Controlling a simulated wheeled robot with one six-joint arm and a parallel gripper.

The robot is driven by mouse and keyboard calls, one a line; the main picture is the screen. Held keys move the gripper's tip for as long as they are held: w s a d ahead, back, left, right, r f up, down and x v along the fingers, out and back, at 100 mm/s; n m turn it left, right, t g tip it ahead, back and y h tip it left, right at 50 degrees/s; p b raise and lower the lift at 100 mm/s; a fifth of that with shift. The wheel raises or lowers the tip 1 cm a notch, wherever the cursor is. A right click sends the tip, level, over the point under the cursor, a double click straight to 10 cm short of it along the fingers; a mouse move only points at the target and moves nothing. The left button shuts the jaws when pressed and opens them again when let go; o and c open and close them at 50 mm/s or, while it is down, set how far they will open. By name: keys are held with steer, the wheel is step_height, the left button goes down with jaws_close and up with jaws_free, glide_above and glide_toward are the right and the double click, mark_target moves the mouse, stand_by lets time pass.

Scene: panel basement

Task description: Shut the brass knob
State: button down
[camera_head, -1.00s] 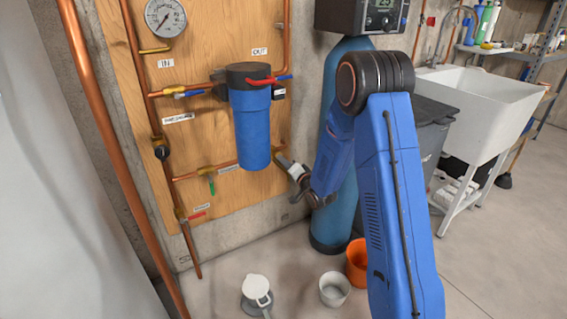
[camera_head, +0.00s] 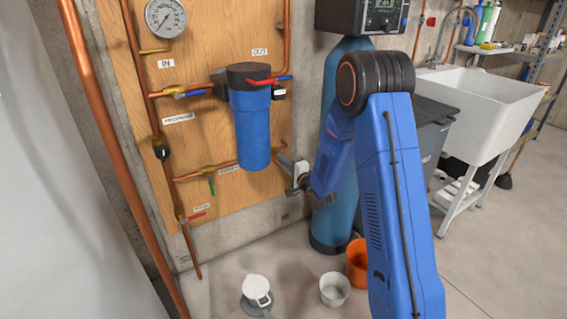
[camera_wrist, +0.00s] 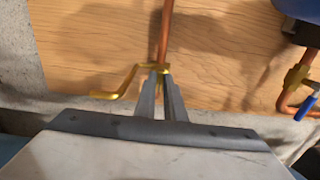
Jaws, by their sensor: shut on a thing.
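In the wrist view a brass fitting (camera_wrist: 164,69) sits on a copper pipe (camera_wrist: 166,35), with a bent brass handle (camera_wrist: 116,91) reaching out to the left. My gripper (camera_wrist: 160,80) is at this fitting, its two grey fingers close together on brass between their tips. The exact grip is small and partly hidden by the fingers. In the head view my gripper (camera_head: 284,163) is just right of the lower end of the blue filter housing (camera_head: 253,130), near the board's right edge. The brass knob cannot be made out there.
The wooden board (camera_head: 215,60) carries copper pipes, a gauge (camera_head: 165,18), and valves with blue, red and green handles. A blue tank (camera_head: 345,80) stands close behind my arm. A white bucket (camera_head: 335,290) and an orange bucket (camera_head: 357,270) stand on the floor.

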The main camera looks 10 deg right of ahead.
steer(key=shift+f, duration=0.1)
steer(key=c, duration=1.8)
jaws_free()
steer(key=shift+c, duration=0.2)
steer(key=shift+s, duration=0.15)
